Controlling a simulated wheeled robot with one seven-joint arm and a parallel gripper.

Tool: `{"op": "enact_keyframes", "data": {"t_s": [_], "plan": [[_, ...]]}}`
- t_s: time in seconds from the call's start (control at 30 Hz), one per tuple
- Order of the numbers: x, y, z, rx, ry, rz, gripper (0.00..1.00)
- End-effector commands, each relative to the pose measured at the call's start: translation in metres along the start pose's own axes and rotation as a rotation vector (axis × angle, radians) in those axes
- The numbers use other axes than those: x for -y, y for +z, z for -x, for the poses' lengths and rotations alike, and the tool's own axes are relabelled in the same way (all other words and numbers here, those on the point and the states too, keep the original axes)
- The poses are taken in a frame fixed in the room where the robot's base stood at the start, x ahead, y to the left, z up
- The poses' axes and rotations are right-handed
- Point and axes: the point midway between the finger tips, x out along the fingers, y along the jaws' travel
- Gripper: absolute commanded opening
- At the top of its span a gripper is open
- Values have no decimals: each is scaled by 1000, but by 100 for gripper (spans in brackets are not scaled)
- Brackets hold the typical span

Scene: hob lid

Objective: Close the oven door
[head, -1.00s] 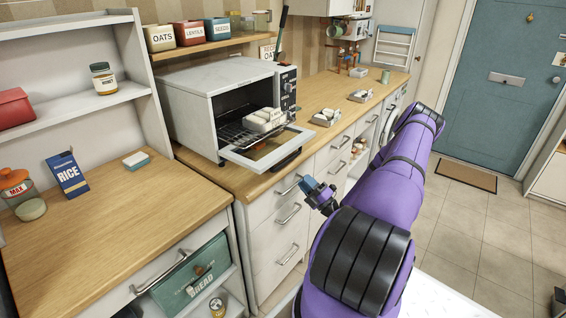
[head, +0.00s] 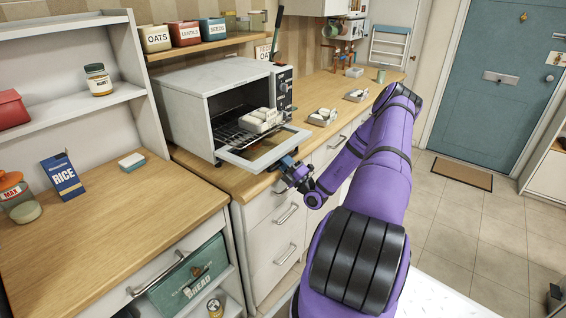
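The white countertop oven (head: 205,95) stands on the wooden counter with its dark cavity showing. Its door (head: 262,150) is hinged at the bottom and lies open, folded down toward the front. A light-coloured carton-like item (head: 261,120) rests on the wire rack (head: 232,136) at the oven's mouth. My gripper (head: 289,172) is just beside the front right corner of the open door, at about counter-edge height. It is small and dark here, so I cannot tell whether its fingers are apart or whether it touches the door.
Grey trays with pale items (head: 323,117) stand on the counter (head: 340,90) right of the oven. Drawers with metal handles (head: 287,213) lie below the oven. A rice box (head: 63,176) and jar (head: 18,198) stand on the left worktop, whose middle is clear.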

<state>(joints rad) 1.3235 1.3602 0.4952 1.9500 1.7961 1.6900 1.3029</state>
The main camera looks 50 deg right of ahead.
Motion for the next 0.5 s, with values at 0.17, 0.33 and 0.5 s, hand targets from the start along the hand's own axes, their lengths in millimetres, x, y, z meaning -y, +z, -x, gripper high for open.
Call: {"op": "enact_keyframes", "data": {"t_s": [0.17, 0.33, 0.5], "plan": [[0, 0, 0, 0, 0, 0, 26], [0, 0, 0, 0, 0, 0, 0], [0, 0, 0, 0, -3, 0, 0]]}}
